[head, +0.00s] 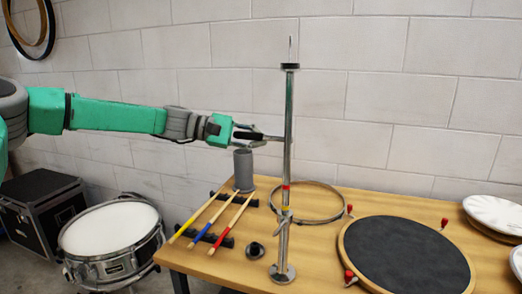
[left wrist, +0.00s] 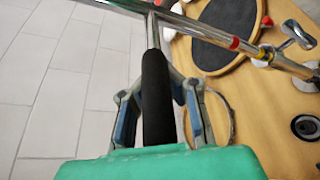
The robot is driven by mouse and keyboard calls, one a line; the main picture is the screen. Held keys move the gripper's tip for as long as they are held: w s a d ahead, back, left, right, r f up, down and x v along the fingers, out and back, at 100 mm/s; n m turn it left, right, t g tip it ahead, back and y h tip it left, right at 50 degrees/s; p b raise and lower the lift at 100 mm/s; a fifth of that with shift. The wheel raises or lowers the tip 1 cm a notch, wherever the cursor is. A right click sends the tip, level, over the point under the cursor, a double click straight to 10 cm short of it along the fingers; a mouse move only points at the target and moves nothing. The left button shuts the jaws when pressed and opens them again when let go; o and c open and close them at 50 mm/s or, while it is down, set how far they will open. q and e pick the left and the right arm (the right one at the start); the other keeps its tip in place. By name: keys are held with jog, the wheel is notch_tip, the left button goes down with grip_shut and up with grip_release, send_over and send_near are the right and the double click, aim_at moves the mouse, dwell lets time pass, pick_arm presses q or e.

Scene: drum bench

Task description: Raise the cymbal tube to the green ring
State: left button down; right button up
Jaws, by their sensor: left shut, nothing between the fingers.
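The chrome cymbal tube (head: 289,120) stands upright on its stand, with a black disc and thin rod on top. A red band (head: 286,187) and a lower yellow band (head: 285,208) show just above the wing clamp (head: 283,217). No green ring can be made out. A black side grip (left wrist: 157,100) on a chrome bar joins the tube in the left wrist view. My left gripper (head: 262,137) is shut at this side grip, left of the tube. Its fingers (left wrist: 160,112) appear on either side of the grip; contact cannot be told. My right gripper is out of view.
The stand's round base (head: 282,273) rests on the wooden table (head: 325,270). A metal hoop (head: 330,217), grey cup (head: 243,170), drumsticks (head: 201,220) and a black pad (head: 405,255) surround it. A snare drum (head: 112,232) stands left.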

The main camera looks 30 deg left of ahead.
pick_arm(q)
jog(key=r+p, duration=0.1)
jog(key=r, duration=0.2)
jog(key=r+p, duration=0.1)
jog(key=r, duration=0.1)
jog(key=shift+s+d+r+p, duration=0.15)
jog(key=shift+d+r+p, duration=0.1)
jog(key=shift+p, duration=0.05)
jog(key=c, duration=2.3)
grip_release()
